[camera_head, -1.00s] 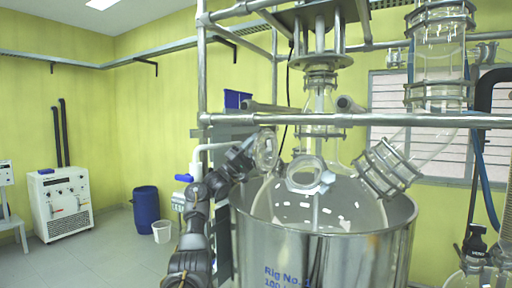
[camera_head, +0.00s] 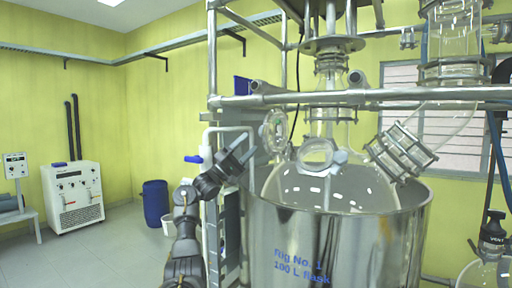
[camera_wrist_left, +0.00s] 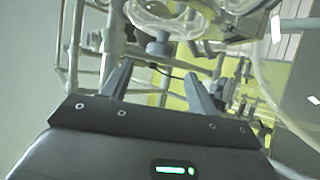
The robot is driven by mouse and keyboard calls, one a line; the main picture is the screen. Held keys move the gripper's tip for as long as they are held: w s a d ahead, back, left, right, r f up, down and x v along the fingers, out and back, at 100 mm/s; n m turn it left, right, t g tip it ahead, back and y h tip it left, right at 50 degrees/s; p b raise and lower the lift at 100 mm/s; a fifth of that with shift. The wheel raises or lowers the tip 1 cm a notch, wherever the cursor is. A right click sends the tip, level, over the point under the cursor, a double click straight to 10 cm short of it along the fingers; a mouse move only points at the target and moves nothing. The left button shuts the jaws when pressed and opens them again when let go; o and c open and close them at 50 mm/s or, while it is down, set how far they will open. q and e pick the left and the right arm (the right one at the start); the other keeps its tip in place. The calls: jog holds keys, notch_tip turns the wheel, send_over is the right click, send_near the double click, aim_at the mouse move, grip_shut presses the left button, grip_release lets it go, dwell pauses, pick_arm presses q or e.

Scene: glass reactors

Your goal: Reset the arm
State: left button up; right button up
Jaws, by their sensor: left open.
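My left arm comes up from the bottom left of the head view. My left gripper (camera_head: 247,150) is at the left rim of the steel vessel, close to the glass flask's side port. In the left wrist view my left gripper (camera_wrist_left: 158,88) has its two fingers apart with nothing between them. Glass fittings and steel frame tubes show beyond the fingertips. My right gripper is not in view.
A steel vessel (camera_head: 340,235) holds a large glass flask (camera_head: 330,188) within a tube frame (camera_head: 213,75). A glass elbow (camera_head: 402,150) stands at right. A white chiller (camera_head: 75,195) and blue drum (camera_head: 155,203) stand at left, with open floor between.

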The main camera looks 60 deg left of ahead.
pick_arm(q)
jog(key=shift+s+f, duration=0.4)
jog(key=shift+s, duration=0.1)
jog(key=shift+w+f, duration=0.1)
dwell(0.3)
